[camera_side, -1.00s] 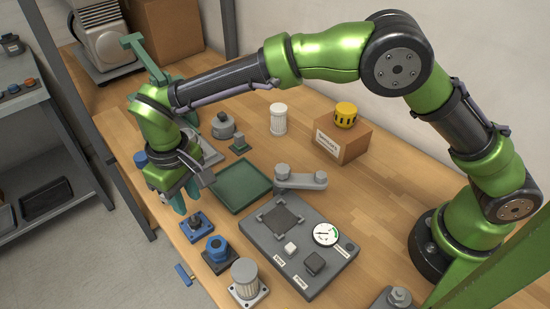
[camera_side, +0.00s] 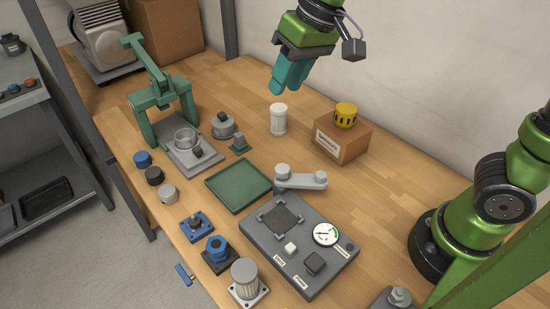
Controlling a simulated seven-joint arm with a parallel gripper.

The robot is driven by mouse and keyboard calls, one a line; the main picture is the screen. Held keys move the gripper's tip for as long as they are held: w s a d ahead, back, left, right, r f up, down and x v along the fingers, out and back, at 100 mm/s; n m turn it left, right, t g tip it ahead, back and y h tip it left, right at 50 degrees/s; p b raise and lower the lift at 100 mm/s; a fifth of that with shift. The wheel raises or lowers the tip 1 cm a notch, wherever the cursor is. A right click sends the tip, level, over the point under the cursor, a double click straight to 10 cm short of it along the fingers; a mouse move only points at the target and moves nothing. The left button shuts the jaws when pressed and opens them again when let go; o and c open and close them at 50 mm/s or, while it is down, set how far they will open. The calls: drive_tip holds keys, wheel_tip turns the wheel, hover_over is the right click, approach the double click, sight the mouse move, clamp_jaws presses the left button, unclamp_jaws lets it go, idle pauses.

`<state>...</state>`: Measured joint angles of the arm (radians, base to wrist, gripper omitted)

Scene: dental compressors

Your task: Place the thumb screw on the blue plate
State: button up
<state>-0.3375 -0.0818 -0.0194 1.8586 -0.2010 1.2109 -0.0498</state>
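The blue plate (camera_side: 189,232) lies near the front left edge of the table. A small dark knobbed piece (camera_side: 196,219), which looks like the thumb screw, stands on it; its exact seating is too small to tell. My gripper (camera_side: 283,88) is high at the top centre, well away from the plate, with its teal fingers pointing down over the area by a white ribbed cylinder (camera_side: 279,120). The fingers overlap from this side, so their gap does not show. I see nothing held between them.
A green tray (camera_side: 238,187) lies mid-table beside a grey panel (camera_side: 325,265) with a gauge. A green press (camera_side: 160,100) stands at the back left. A cardboard box (camera_side: 342,142) carries a yellow cap (camera_side: 346,114). Several small caps line the left edge.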

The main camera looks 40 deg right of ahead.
drive_tip(key=s+d+f+m+t, duration=0.3)
drive_tip(key=s+d+t, duration=0.1)
drive_tip(key=s+d, duration=0.6)
drive_tip(key=shift+s+d+m, duration=0.35)
drive_tip(key=shift+s+m, duration=0.05)
drive_tip(key=shift+s, duration=0.35)
